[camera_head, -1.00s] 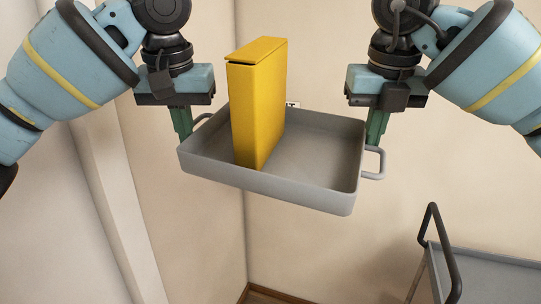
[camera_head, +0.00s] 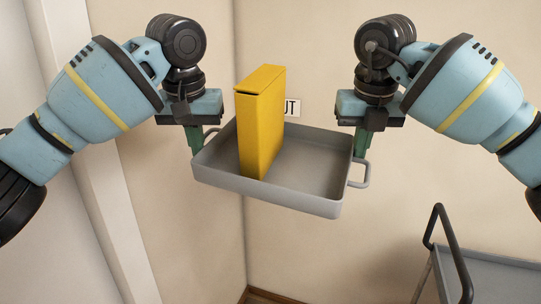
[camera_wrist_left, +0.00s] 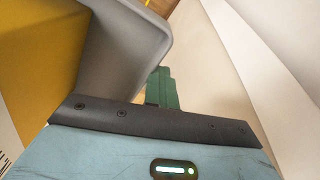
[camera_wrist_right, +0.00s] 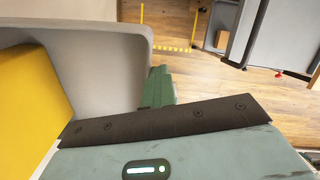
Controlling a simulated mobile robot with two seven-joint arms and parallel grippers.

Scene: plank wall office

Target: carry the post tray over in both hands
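The grey post tray (camera_head: 265,193) hangs in the air between my two arms, roughly level. A tall yellow box file (camera_head: 262,125) stands upright in its left part. My left gripper (camera_head: 197,142) has its green fingers at the tray's left handle, and my right gripper (camera_head: 361,146) is at the right handle (camera_head: 360,178). Both appear shut on the handles, though the grip itself is mostly hidden. The tray wall also shows close beside the fingers in the left wrist view (camera_wrist_left: 120,55) and the right wrist view (camera_wrist_right: 100,62).
A grey trolley (camera_head: 490,270) with a dark upright handle (camera_head: 455,250) stands at the lower right, apart from the tray. In the right wrist view, yellow marking (camera_wrist_right: 165,45) lies on the wooden floor.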

